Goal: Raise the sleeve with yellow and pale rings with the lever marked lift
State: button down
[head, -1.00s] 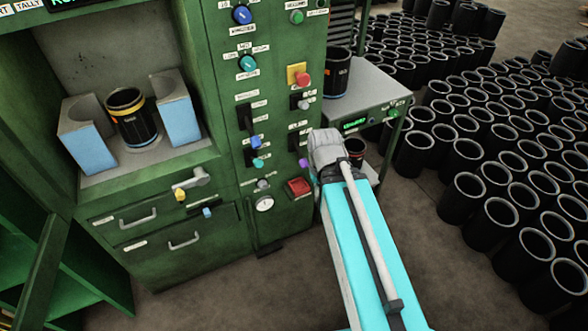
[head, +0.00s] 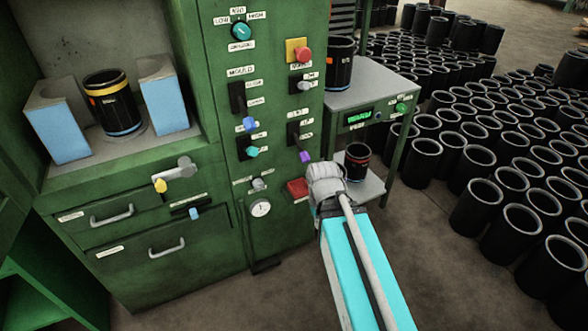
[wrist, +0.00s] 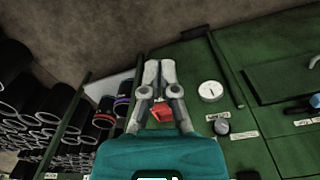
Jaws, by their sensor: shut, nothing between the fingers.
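A black sleeve (head: 108,106) stands upright between two blue-sided mould halves in the green machine's recess. It has a yellow ring near the top, an orange mark and a bluish ring near the bottom; I cannot make out a pale ring. A lever with a purple handle (head: 305,156) sits low in a dark slot on the panel; its small label is not clearly readable. My gripper (wrist: 160,74) is shut and empty, its fingers together in the wrist view near the red button (wrist: 162,112).
Blue (head: 250,125) and teal (head: 252,151) handled levers are left of the purple one. A gauge (head: 260,208) and a red button (head: 297,188) are below. A side table (head: 372,92) carries sleeves on two levels. Many black sleeves crowd the right floor.

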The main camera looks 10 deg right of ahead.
notch_tip(320, 180, down, 11)
jog(key=w+h+b, duration=0.2)
jog(key=w+b, duration=0.1)
jog(key=b, duration=0.7)
jog(key=n+t+h+b, duration=0.4)
jog(key=n+t+h, duration=0.4)
jog(key=h, duration=0.6)
send_near(300, 147)
notch_tip(300, 147, down, 3)
jog(key=a+n, duration=0.1)
jog(key=a, duration=0.2)
jog(key=shift+s+d+g, duration=0.1)
jog(key=shift+d+g, duration=0.05)
jog(key=shift+g, duration=0.15)
jog(key=shift+d, duration=0.1)
jog(key=x, duration=0.9)
jog(key=shift+w+d+f, duration=0.2)
jog(key=shift+w+d, duration=0.05)
jog(key=shift+d, duration=0.1)
jog(key=shift+r, duration=0.1)
